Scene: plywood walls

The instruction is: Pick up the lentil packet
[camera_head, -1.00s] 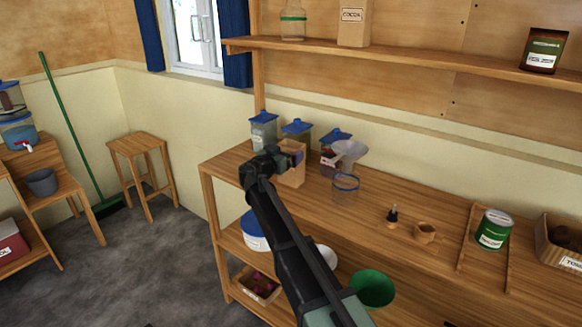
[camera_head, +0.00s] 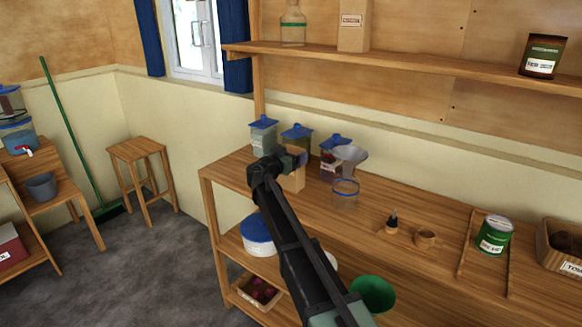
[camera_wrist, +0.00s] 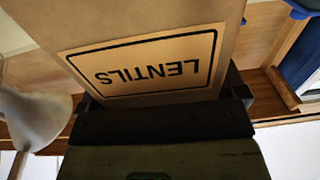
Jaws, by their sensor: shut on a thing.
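The lentil packet is a tan paper packet (camera_head: 292,182), partly hidden behind my gripper (camera_head: 282,163) in the head view. It is at the back left of the bench, in front of the jars. In the wrist view the packet (camera_wrist: 140,30) fills the upper middle, and its LENTILS label reads upside down. My gripper (camera_wrist: 165,108) is shut on the packet, with the dark jaws just beyond the label. I cannot tell whether the packet's base touches the bench.
Blue-lidded jars (camera_head: 263,138) stand behind the packet. A funnel (camera_head: 348,157) and a clear jar with a blue rim (camera_head: 345,192) are close on its right. A shelf (camera_head: 400,62) runs above.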

